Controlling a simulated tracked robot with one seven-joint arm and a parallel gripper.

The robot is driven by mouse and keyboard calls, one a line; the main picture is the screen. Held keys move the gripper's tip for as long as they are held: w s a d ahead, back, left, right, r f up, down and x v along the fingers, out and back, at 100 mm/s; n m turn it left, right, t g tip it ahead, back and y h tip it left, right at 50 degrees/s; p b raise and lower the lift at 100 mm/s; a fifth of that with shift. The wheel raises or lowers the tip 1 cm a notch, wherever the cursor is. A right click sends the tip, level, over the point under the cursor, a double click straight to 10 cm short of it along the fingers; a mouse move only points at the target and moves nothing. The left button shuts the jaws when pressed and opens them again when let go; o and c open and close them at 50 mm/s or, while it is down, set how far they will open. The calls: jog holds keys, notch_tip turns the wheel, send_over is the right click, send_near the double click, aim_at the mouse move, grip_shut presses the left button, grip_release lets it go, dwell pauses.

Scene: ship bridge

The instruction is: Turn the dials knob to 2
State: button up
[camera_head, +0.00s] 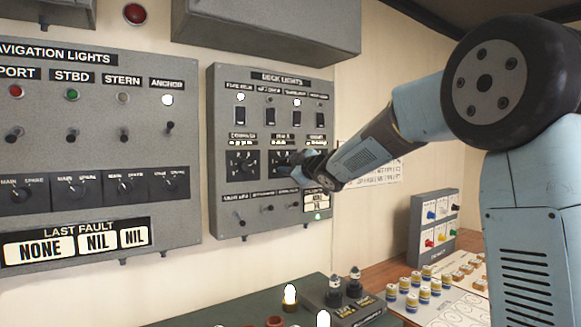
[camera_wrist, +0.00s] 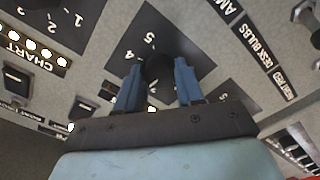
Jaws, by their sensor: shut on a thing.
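The grey panel headed "DECK LIGHTS" (camera_head: 264,122) is on the wall in the head view. The numbers 4 and 5 show on the plate beside the knob. The knob's pointer and its other numbers are hidden or unclear.
The left-hand dial (camera_head: 242,163) is close beside my gripper. Switches sit above the dials and small levers below. The navigation lights panel (camera_head: 95,130) is to the left. A desk below carries a small grey box (camera_head: 432,228) and several coloured buttons.

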jog(key=n, duration=0.5)
jog(key=shift+d+f+n, duration=0.1)
jog(key=shift+f+n, duration=0.2)
jog(key=shift+n, duration=0.1)
dwell(0.4)
jog(key=o, duration=1)
jog(key=shift+r, duration=0.2)
jog(key=shift+s+d+r, duration=0.1)
jog(key=shift+s+d, duration=0.05)
jog(key=shift+s, duration=0.15)
jog(key=v, duration=1.3)
